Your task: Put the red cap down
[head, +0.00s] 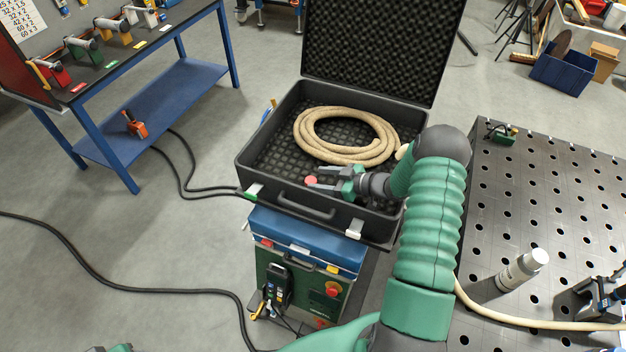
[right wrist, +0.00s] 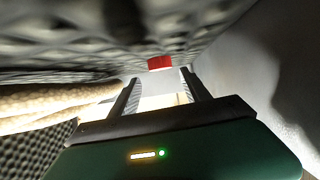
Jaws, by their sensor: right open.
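The red cap (head: 311,181) is a small red disc inside the open black case (head: 245,172), near its front wall. In the right wrist view the cap (right wrist: 160,62) shows against the dark foam, just beyond the fingertips. My right gripper (head: 319,180) reaches into the case from the right. Its two fingers (right wrist: 159,77) are apart, with nothing clearly held between them. I cannot tell whether a finger touches the cap.
A coiled beige hose (head: 345,156) lies in the case behind my right gripper. The raised lid (head: 375,45) stands at the back. A perforated metal table (head: 560,190) with a spray can (head: 522,268) is at the right. A blue-framed bench (head: 165,105) is at the left.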

